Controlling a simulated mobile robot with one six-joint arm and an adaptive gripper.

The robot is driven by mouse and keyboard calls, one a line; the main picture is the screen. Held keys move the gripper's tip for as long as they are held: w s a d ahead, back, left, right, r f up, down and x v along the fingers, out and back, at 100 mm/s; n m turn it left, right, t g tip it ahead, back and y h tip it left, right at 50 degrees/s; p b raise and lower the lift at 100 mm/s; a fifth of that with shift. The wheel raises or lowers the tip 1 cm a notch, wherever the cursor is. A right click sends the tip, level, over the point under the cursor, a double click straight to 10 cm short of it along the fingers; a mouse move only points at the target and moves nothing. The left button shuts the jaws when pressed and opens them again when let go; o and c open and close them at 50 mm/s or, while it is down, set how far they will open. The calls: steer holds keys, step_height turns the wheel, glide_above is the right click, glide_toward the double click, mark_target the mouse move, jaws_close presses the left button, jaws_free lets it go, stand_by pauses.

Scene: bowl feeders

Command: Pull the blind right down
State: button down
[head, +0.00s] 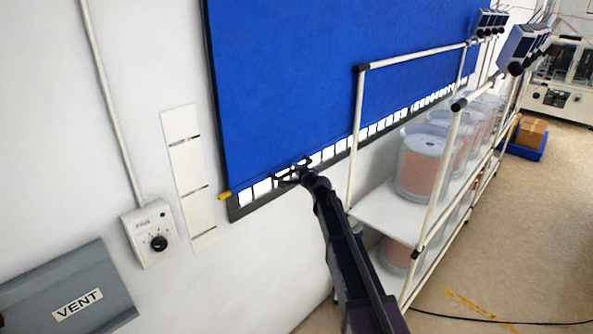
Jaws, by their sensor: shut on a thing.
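The blue blind (330,75) hangs on the wall over a dark-framed window (240,213). Its lower edge sits a little above the bottom of the frame, and a narrow strip of bright window shows below it. A yellow end piece (225,196) sticks out at the blind's lower left corner. My gripper (287,176) is at the blind's lower edge, left of its middle, and is shut on that edge. The fingers are small and dark here, so the exact grip is hard to see.
A white rack (385,212) with clear tubs of copper-coloured material (420,165) stands close to the right of my arm. A wall control box (150,235) with a dial and a grey VENT box (70,298) are at left. A cable lies on the floor at right.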

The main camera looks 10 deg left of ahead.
step_height(320, 180, down, 14)
steer(key=b, duration=1.3)
steer(key=shift+s, duration=0.2)
steer(key=c, duration=0.9)
jaws_free()
steer(key=shift+c, duration=0.2)
steer(key=o, duration=0.3)
steer(key=shift+w+f, duration=0.2)
steer(key=shift+o, duration=0.2)
steer(key=shift+r, duration=0.1)
steer(key=shift+r, duration=0.15)
